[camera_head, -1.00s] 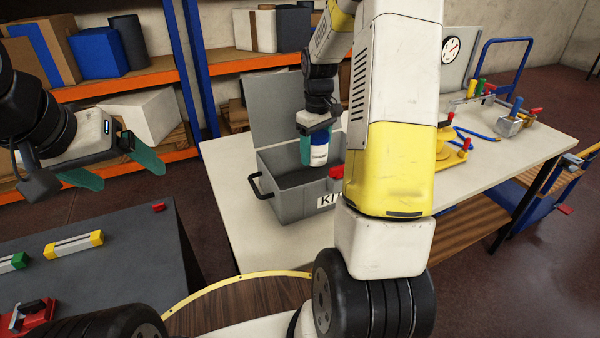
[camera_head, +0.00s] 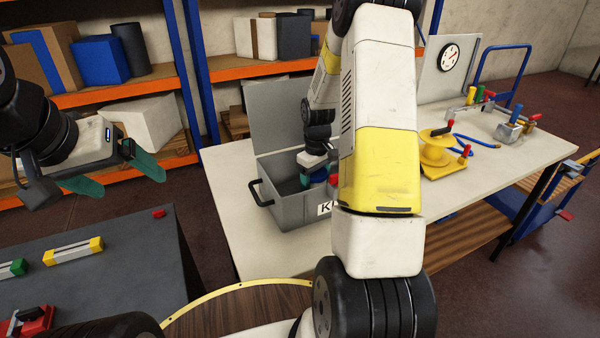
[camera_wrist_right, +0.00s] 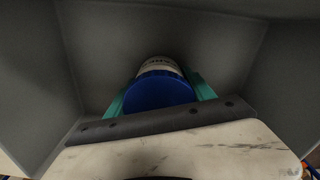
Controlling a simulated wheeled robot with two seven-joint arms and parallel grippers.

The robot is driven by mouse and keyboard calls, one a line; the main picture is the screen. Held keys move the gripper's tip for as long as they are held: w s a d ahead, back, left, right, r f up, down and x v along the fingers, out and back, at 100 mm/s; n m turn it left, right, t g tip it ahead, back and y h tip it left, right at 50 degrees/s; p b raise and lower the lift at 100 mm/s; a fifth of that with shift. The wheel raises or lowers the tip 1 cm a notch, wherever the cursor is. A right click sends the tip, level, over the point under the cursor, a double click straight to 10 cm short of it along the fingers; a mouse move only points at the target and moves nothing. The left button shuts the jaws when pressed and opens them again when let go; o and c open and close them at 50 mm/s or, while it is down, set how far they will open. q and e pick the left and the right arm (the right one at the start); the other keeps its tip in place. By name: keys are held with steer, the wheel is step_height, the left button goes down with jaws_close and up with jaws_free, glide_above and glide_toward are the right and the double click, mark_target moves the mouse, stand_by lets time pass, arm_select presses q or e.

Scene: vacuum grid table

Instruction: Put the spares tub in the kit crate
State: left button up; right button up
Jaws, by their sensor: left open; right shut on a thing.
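The grey kit crate (camera_head: 285,207) stands on the light table with its lid (camera_head: 280,112) raised at the back. My right gripper (camera_head: 308,181) is down inside the crate, shut on the spares tub (camera_head: 318,175). In the head view only a small part of the tub shows, behind the crate's front wall and my right arm. In the right wrist view the tub's blue lid (camera_wrist_right: 162,90) and white label sit between the teal fingers (camera_wrist_right: 160,97), with grey crate walls around. I cannot tell whether the tub touches the floor. My left gripper (camera_head: 133,184) is open and empty.
The light table (camera_head: 240,235) also holds a yellow fixture (camera_head: 440,160) and clamps (camera_head: 510,130) at the right. A dark table (camera_head: 110,285) with a yellow-ended bar (camera_head: 73,251) is at the lower left. Shelves (camera_head: 130,85) stand behind. My right arm blocks part of the crate.

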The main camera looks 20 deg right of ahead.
steer(key=shift+f, duration=0.15)
steer(key=o, duration=1.4)
step_height(320, 180, up, 12)
steer(key=shift+r, duration=0.2)
steer(key=s+a+r+m+t, duration=0.25)
steer(key=s+a+r, duration=0.45)
steer(key=s+r, duration=0.4)
steer(key=shift+s+a+r+m+t+y, duration=0.35)
steer(key=shift+s+a+r+t, duration=0.35)
steer(key=shift+s, duration=1.2)
steer(key=shift+s+a+r+m+t+y, duration=0.5)
steer(key=shift+s+a+r, duration=0.45)
steer(key=shift+s, duration=1)
steer(key=shift+s+a+r+m+t+y, duration=0.25)
steer(key=shift+s+a+r+t, duration=0.5)
steer(key=shift+s, duration=1.15)
